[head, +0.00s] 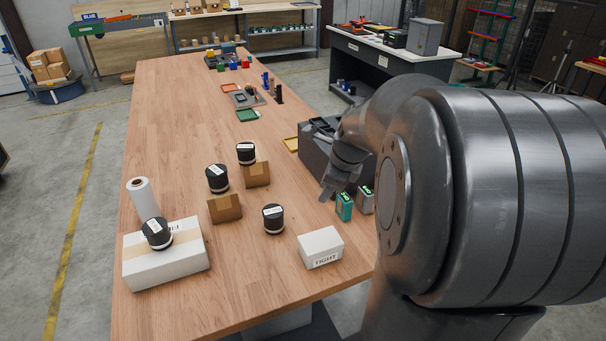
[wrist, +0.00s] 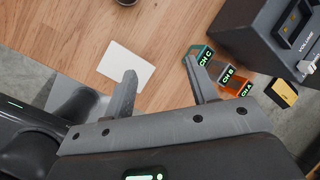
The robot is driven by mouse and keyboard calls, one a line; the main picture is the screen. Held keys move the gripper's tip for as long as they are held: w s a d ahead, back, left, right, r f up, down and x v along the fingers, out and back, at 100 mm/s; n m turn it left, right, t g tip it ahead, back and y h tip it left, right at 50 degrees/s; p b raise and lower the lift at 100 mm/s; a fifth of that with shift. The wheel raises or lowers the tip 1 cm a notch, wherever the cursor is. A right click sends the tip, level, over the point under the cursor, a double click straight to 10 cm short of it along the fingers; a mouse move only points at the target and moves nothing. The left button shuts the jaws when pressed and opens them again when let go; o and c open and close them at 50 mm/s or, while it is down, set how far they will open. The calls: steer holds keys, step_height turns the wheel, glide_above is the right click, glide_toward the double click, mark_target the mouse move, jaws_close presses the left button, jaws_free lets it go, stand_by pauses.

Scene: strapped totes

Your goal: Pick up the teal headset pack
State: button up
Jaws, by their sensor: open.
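The teal headset pack (head: 344,207) stands on the wooden table near its right edge. In the wrist view the teal pack (wrist: 203,52), marked CH C, lies at the tip of the right finger, which covers part of its lower left side. I cannot tell whether they touch. My gripper (wrist: 160,68) is open, with nothing between its fingers. In the head view my gripper (head: 328,191) is pointed down just left of and above the teal pack. A grey pack (wrist: 228,76) marked CH B and an orange pack (wrist: 243,88) marked CH A are beside it.
A dark grey box (head: 320,160) stands behind the packs. Black-lidded jars (head: 273,219) and brown cartons (head: 225,209) stand to the left. The table's right edge is close.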

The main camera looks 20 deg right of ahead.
mark_target(345, 197)
steer(key=w+d+f+m, duration=0.1)
steer(key=d+f+m, duration=0.2)
steer(key=w+d+f+m, duration=0.2)
steer(key=d+f+m, duration=0.1)
steer(key=w+d+f+m, duration=0.2)
steer(key=d+f+m, duration=0.1)
steer(key=d+f, duration=0.1)
steer(key=shift+w+f+m+h, duration=0.1)
steer(key=shift+w+m+h, duration=0.2)
steer(key=shift+m, duration=0.1)
steer(key=shift+x, duration=3.1)
steer(key=shift+c, duration=0.5)
jaws_close()
